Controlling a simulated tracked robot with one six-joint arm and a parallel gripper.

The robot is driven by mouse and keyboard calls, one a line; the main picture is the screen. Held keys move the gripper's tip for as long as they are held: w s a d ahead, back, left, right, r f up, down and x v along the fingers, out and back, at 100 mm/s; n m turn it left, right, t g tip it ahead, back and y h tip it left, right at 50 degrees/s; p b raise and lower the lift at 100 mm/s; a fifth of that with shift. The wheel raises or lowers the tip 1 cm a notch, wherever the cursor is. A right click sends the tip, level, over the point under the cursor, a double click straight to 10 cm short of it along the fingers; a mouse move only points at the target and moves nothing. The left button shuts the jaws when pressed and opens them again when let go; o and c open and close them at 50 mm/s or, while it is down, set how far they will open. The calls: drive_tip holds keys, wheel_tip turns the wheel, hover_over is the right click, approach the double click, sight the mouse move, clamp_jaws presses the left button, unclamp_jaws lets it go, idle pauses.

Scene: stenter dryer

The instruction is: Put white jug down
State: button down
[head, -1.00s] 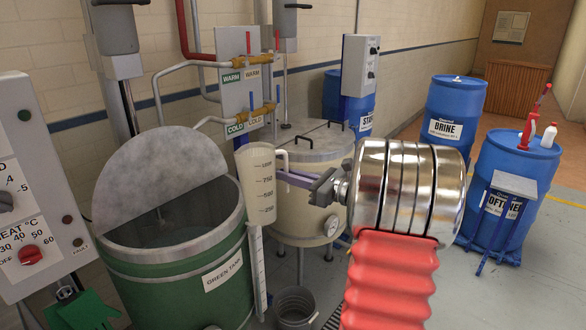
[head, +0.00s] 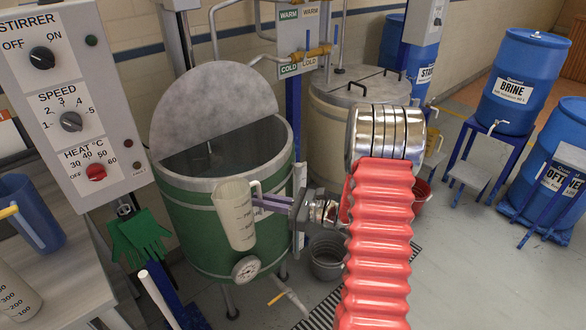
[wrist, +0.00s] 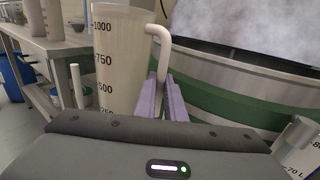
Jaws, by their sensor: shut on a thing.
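The white jug (head: 236,215) with grey volume marks is upright in the air in front of the green tank (head: 222,225). My gripper (head: 262,202) is shut on the jug's handle, on its right side. In the wrist view the jug (wrist: 118,60) stands close, its handle between the purple fingers (wrist: 163,98). The jug's lower end is hidden there by my gripper body. A grey bench (head: 75,275) is at the lower left in the head view, apart from the jug.
On the bench stand a blue jug (head: 32,215) and a pale measuring jug (head: 14,298). A control panel (head: 72,100) rises behind the bench, with green gloves (head: 140,238) hanging near it. A grey bucket (head: 327,258) sits on the floor.

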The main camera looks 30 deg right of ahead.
drive_tip(key=s+a+f+n+g+y, duration=0.2)
drive_tip(key=a+f, duration=0.6)
drive_tip(key=a, duration=0.6)
drive_tip(key=shift+s+f+n+g+y, duration=0.15)
drive_tip(key=shift+f+n+g+y, duration=0.15)
drive_tip(key=shift+f+g+y, duration=0.15)
drive_tip(key=shift+s, duration=0.15)
